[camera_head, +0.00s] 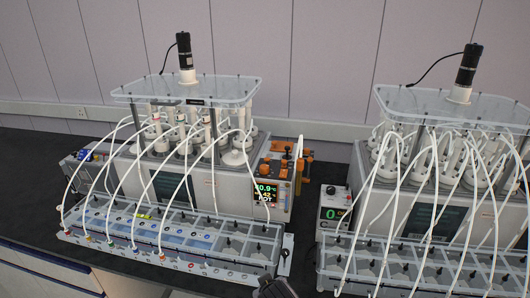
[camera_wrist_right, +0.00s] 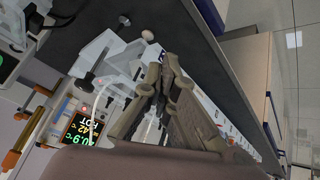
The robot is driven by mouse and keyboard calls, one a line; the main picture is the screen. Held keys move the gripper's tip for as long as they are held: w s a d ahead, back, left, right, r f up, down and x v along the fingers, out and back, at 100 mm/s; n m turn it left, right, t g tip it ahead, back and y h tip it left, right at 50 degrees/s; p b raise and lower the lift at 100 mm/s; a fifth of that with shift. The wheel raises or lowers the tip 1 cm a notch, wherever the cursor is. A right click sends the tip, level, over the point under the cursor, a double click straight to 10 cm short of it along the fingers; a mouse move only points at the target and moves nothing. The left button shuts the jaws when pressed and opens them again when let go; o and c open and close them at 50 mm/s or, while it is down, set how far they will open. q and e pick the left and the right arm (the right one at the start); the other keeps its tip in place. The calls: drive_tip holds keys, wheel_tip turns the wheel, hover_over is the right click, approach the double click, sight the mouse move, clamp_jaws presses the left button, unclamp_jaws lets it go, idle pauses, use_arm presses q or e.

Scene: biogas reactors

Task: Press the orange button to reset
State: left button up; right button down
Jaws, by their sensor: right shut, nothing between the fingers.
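The left reactor's control panel (camera_head: 272,183) carries a lit display with green, yellow and white characters, small knobs and orange parts (camera_head: 288,160). I cannot single out one orange button among these orange parts. In the right wrist view the same display (camera_wrist_right: 82,132) appears turned over at the lower left, with a small red light and orange pieces (camera_wrist_right: 42,90) beside it. My right gripper (camera_wrist_right: 167,62) is shut and empty, its fingertips together and apart from the panel. In the head view a dark part of it shows at the bottom edge, below the panel. My left gripper is out of view.
A long tray (camera_head: 170,240) with tubes and colored fittings lies before the left reactor (camera_head: 187,90). A second reactor (camera_head: 450,105) with its own tray and green display (camera_head: 333,214) stands at right. White tubes arch over both. Bare black bench (camera_head: 30,165) shows at far left.

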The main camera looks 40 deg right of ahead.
drive_tip(key=w+d+r+m+h, duration=0.1)
drive_tip(key=w+d+r, duration=0.1)
drive_tip(key=w, duration=0.2)
drive_tip(key=w+d+r+m+t+h, duration=0.1)
drive_tip(key=w+d+r, duration=0.2)
drive_tip(key=w, duration=0.1)
drive_tip(key=w+d+r+m+t+h, duration=0.1)
drive_tip(key=w+d+r, duration=0.2)
drive_tip(key=w, duration=0.1)
drive_tip(key=shift+w+r, duration=0.25)
drive_tip(key=shift+w, duration=0.05)
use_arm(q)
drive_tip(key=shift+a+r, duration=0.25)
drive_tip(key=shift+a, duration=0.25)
use_arm(e)
drive_tip(key=w+d+r+m+h, duration=0.1)
drive_tip(key=w+d+r, duration=0.1)
drive_tip(key=w+r, duration=0.2)
drive_tip(key=w+d+r+m+t+h, duration=0.1)
drive_tip(key=w+d+r+m+h, duration=0.1)
drive_tip(key=r, duration=0.6)
drive_tip(key=w+d+r+m+h, duration=0.1)
drive_tip(key=w+d+r+m, duration=0.1)
drive_tip(key=w+r, duration=0.4)
drive_tip(key=shift+w+d+t+h, duration=0.15)
drive_tip(key=shift+d+t+h, duration=0.15)
drive_tip(key=shift+d, duration=0.6)
